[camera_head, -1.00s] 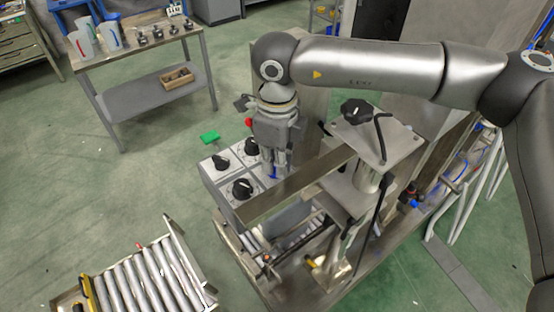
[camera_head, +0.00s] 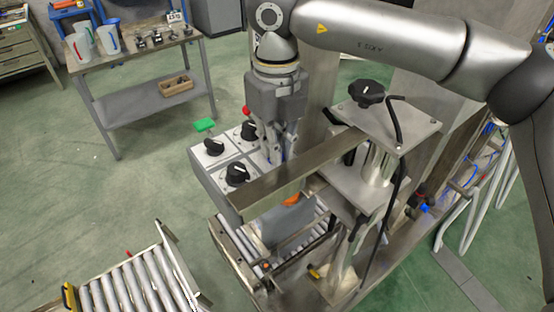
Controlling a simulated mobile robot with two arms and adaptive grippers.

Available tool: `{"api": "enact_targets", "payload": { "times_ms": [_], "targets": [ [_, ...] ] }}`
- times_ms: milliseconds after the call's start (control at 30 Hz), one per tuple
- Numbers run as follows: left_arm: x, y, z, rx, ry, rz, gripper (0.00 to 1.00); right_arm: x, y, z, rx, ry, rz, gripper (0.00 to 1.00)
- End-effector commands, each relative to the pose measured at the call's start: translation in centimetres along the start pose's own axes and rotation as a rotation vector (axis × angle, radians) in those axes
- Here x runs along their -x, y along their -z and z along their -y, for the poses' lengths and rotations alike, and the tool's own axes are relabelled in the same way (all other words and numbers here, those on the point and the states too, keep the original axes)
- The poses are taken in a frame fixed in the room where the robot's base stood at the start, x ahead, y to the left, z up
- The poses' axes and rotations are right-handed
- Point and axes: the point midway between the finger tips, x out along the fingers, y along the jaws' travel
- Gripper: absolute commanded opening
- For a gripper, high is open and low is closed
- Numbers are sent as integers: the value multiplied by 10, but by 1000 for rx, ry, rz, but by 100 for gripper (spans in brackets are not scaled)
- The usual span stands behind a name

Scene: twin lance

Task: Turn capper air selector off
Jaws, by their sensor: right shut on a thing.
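A grey control box (camera_head: 205,178) with black selector knobs stands left of the steel machine. One knob (camera_head: 214,147) is at the left, one (camera_head: 237,174) at the near side and one (camera_head: 249,131) at the far side. My right gripper (camera_head: 275,156) points down at the box's right corner, its fingers shut around a selector there. That selector is mostly hidden by the fingers and the steel bar (camera_head: 290,175), and its label cannot be read. My left gripper is not in view.
The steel bar runs close in front of my right fingers. A post with a black hand knob (camera_head: 367,92) stands to the right. A roller conveyor (camera_head: 130,285) lies at lower left and a workbench (camera_head: 120,50) at upper left. Green floor between is clear.

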Motion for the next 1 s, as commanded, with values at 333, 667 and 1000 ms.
{"api": "enact_targets", "payload": {
  "times_ms": [333,667,1000],
  "targets": [
    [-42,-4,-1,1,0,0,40,-3,-1,-1,-295,-1,5,0],
    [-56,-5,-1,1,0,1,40,0,-1,-2,-461,-1,4,0],
    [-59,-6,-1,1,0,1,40,2,-1,-2,-507,-1,4,0]
  ]
}}
